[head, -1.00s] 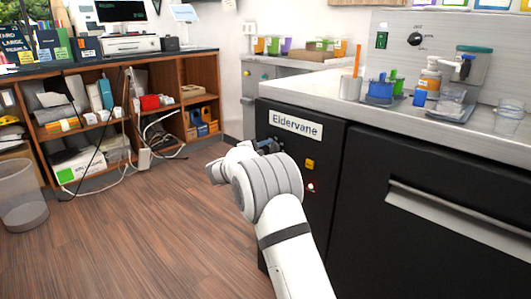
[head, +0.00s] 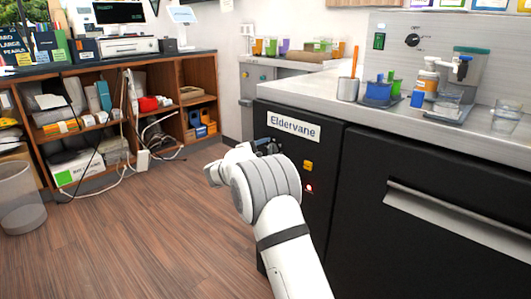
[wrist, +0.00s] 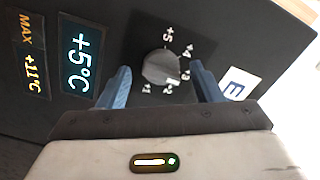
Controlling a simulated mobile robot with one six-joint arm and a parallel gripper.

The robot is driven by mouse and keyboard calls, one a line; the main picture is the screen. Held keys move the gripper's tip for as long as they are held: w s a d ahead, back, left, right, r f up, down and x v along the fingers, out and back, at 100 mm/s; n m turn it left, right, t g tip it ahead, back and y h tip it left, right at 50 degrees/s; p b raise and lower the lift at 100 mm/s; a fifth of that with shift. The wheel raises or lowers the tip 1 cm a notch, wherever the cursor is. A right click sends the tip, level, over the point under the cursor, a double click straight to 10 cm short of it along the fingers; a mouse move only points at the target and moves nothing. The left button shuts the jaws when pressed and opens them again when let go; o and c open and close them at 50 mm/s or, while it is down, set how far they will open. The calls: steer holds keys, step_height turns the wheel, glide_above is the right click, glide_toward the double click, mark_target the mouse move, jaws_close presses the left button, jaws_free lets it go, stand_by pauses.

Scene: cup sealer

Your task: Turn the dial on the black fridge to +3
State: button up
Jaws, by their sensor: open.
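The black fridge (head: 320,190) stands under the counter at the right in the head view, with a white "Eldervane" label. My gripper (head: 266,147) is at its front, partly hidden behind my arm. In the wrist view, the round grey dial (wrist: 158,66) sits on the dark panel, with numbers from +1 to +5 around it. A pale mark on its rim seems to lie near +2. My open gripper (wrist: 161,68) has one blue finger on each side of the dial, with visible gaps. I cannot tell the depth to the dial. The display (wrist: 83,60) reads +5°C.
A "MAX +11°C" sign (wrist: 30,55) is left of the display. A yellow button (head: 307,165) and a red light (head: 309,188) are on the fridge front. The counter (head: 415,110) above holds a pot, cups and bottles.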

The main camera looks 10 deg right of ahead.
steer(key=p+v, duration=0.2)
steer(key=v, duration=0.5)
steer(key=shift+s+a, duration=0.2)
